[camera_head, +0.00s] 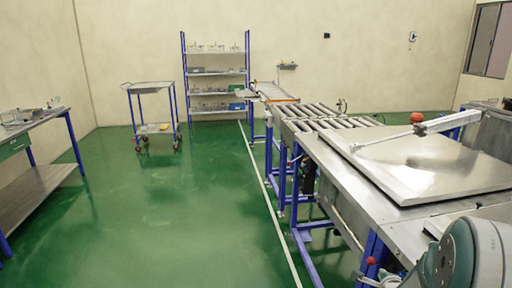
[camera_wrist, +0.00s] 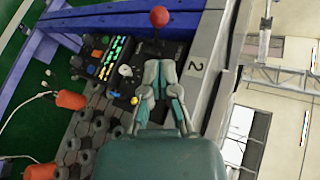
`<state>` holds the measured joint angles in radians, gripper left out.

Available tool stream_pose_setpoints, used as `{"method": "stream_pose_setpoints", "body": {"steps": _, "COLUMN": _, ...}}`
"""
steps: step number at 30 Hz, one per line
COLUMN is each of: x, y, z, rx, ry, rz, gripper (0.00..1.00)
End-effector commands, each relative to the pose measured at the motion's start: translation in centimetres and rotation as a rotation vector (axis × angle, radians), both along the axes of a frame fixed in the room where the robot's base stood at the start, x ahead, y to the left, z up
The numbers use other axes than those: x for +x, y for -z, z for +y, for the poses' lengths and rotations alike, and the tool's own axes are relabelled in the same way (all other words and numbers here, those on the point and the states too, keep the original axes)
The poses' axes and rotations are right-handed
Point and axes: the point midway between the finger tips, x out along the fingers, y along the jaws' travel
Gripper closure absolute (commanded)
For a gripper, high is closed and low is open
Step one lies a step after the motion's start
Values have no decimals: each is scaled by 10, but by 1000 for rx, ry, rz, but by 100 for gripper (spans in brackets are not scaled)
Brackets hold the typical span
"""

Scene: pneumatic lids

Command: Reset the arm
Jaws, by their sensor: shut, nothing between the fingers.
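My gripper (camera_wrist: 158,72) shows in the wrist view with its two grey-green fingers drawn together and nothing between them. Its tips point toward a red ball knob (camera_wrist: 159,16) on a dark lever, with a visible gap in the picture. In the head view, my arm (camera_head: 470,258) fills the lower right corner, and my fingers cannot be made out clearly there. A small red knob (camera_head: 371,261) shows just left of my arm.
A metal lid (camera_head: 415,165) lies on the steel workbench (camera_head: 345,190) at right, with a roller conveyor (camera_head: 325,117) behind. A control panel with coloured buttons (camera_wrist: 115,62) sits near my fingers. A cart (camera_head: 150,86) stands farther back; green floor at left is clear.

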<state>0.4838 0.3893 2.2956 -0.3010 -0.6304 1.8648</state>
Motion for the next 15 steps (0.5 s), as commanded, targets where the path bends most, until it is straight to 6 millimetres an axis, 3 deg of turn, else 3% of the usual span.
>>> {"method": "stream_pose_setpoints", "body": {"steps": 1, "x": -1, "y": -19, "z": 12, "rx": -73, "ry": -45, "rz": 37, "gripper": 100}}
{"method": "stream_pose_setpoints", "body": {"steps": 8, "x": -27, "y": -74, "z": 59, "rx": -377, "ry": -270, "rz": 248, "gripper": 100}}
{"method": "stream_pose_setpoints", "body": {"steps": 15, "x": -76, "y": -121, "z": 111, "rx": -652, "ry": -560, "rz": 436, "gripper": 100}}
